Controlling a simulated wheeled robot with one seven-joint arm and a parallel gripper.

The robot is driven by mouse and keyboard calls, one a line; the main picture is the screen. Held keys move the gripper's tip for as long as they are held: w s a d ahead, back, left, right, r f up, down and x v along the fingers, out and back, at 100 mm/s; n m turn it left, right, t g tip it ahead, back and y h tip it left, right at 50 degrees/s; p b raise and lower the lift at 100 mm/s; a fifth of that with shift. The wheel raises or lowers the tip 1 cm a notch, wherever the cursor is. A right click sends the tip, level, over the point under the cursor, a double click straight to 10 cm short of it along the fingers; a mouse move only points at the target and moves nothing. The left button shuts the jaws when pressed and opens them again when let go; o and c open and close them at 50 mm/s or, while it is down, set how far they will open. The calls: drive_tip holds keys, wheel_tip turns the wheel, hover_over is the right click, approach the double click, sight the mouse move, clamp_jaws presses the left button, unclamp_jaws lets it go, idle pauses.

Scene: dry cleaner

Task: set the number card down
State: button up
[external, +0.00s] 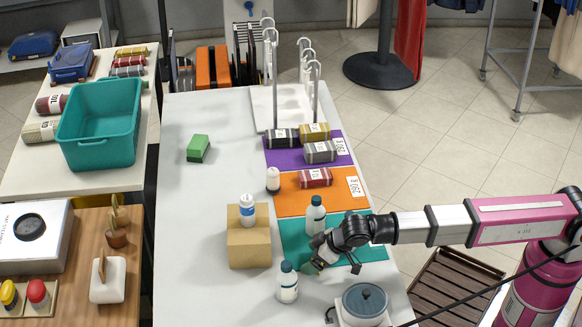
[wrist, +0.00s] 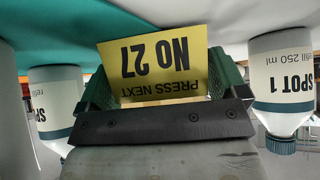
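The number card (wrist: 154,64) is yellow and reads "PRESS NEXT No 27"; it appears upside down in the wrist view. A pale strip at its edge sits between my gripper's green-padded fingers (wrist: 164,92), which appear closed on it. In the external view my gripper (external: 322,258) points down low over the teal mat (external: 292,232), near its front left part. The card cannot be made out clearly there. Whether it touches the surface below is hidden.
A white bottle (external: 315,216) stands just behind my gripper and another (external: 288,283) in front left. Labelled bottles flank the card in the wrist view (wrist: 283,85). A cardboard block (external: 249,248) stands left. Orange (external: 290,205) and purple (external: 280,157) mats lie farther back; a scale-like device (external: 364,303) is in front.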

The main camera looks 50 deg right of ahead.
drive_tip(key=shift+o, duration=0.2)
drive_tip(key=shift+r, duration=0.2)
drive_tip(key=v, duration=1.2)
